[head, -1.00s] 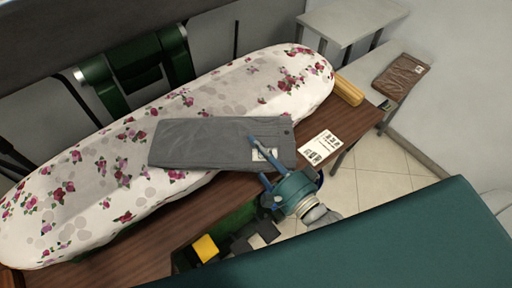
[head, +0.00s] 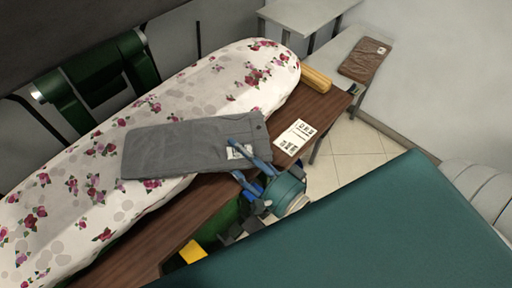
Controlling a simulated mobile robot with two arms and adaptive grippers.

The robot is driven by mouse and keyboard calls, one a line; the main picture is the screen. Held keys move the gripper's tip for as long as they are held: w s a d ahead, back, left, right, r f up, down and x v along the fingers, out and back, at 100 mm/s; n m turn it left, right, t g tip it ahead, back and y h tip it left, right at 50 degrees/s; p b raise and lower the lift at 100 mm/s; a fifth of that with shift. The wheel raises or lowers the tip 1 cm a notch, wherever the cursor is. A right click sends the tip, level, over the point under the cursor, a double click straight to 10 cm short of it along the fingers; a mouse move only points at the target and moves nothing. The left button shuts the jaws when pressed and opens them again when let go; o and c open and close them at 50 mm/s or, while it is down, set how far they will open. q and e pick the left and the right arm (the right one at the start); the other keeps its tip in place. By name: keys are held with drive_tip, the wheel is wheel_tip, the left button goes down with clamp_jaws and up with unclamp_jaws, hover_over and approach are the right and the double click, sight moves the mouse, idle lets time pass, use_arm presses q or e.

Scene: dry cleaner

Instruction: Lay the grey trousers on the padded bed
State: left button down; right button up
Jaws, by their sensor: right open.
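The grey trousers (head: 185,146) lie folded flat across the floral padded bed (head: 75,180), with their right end reaching over the bed's near edge towards the brown wooden table. A white label (head: 237,152) shows near that right end. My right gripper (head: 245,164) is open at the right end of the trousers, its blue fingers spread beside the label. One finger overlaps the cloth in the picture; I cannot tell whether it touches. My left gripper is not in view.
A printed white card (head: 295,137) and a yellow roll (head: 316,78) lie on the wooden table (head: 325,108). A brown folded item (head: 365,60) lies further right. A large teal surface (head: 400,230) fills the lower right. Green machine parts (head: 105,72) stand behind the bed.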

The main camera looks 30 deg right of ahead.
drive_tip(key=b+v, duration=0.2)
drive_tip(key=v, duration=0.7)
